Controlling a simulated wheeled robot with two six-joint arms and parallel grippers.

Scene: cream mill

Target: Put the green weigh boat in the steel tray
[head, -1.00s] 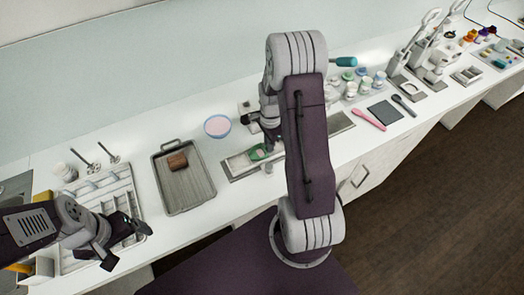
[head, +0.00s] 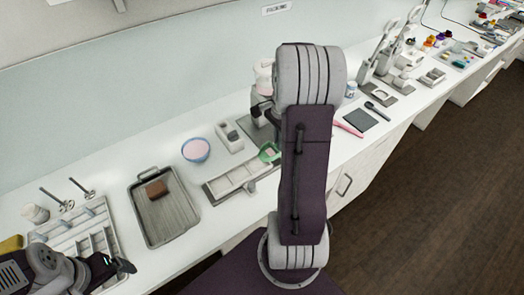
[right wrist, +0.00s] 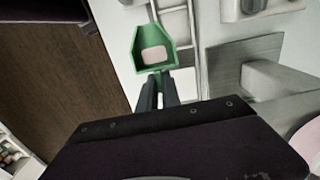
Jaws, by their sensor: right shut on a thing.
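The green weigh boat (head: 269,152) shows just left of my right arm in the head view, over the right end of a pale divided tray. In the right wrist view the weigh boat (right wrist: 171,60) has a pale pinkish lump inside. My right gripper (right wrist: 157,84) is shut on its near edge. In the head view my arm partly hides that gripper. The steel tray (head: 165,222) is on the counter to the left, with a brown block in it. My left gripper (head: 122,267) is low at the left, away from both; its jaw opening is unclear.
A small white device (head: 229,138) is behind. A white organiser (head: 75,238) lies left of the steel tray. A pink spatula (head: 348,129) and dark pad (head: 361,121) lie at right.

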